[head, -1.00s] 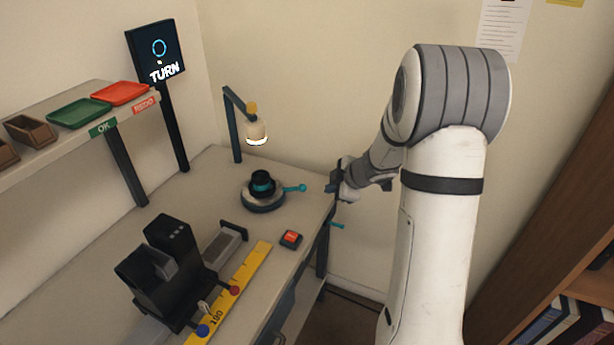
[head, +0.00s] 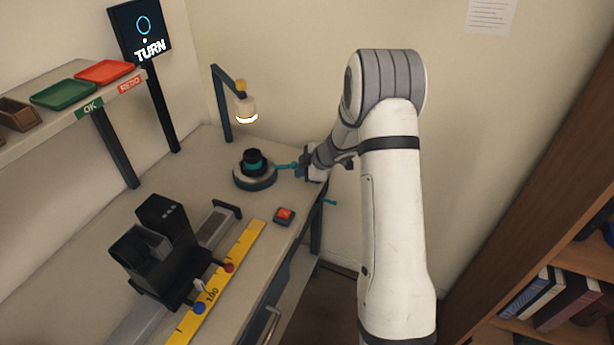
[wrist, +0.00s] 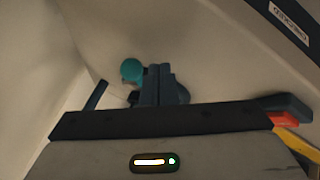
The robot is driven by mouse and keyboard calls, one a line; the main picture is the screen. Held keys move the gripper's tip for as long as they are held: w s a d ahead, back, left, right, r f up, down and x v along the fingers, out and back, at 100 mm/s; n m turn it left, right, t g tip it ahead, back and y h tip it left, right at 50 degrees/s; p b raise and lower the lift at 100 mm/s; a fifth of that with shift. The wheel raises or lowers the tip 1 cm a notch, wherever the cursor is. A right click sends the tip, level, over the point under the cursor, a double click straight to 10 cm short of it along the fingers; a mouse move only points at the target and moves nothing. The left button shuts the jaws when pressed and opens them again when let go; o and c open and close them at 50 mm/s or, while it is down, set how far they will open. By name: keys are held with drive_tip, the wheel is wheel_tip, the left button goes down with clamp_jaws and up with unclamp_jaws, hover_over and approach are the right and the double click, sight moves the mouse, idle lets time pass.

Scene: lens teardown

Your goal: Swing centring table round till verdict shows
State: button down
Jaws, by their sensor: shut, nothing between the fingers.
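The centring table (head: 255,178) is a round grey disc on a dark base on the bench. A black and teal lens part (head: 253,161) stands on it. A teal handle (head: 287,166) sticks out from its right side. My gripper (head: 302,168) is at the knob end of that handle; its fingers are shut with nothing between them. In the wrist view the shut fingers (wrist: 158,85) are beside the teal knob (wrist: 131,70); I cannot tell whether they touch it. The screen (head: 142,28) shows a blue ring and the word TURN.
A lamp (head: 245,108) hangs over the table from a dark post. A red button (head: 285,215), a yellow ruler (head: 215,290) and a black bench device (head: 160,250) stand nearer. Green (head: 63,95) and red (head: 105,72) trays sit on the shelf at left.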

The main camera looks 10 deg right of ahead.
drive_tip(key=shift+w, duration=0.35)
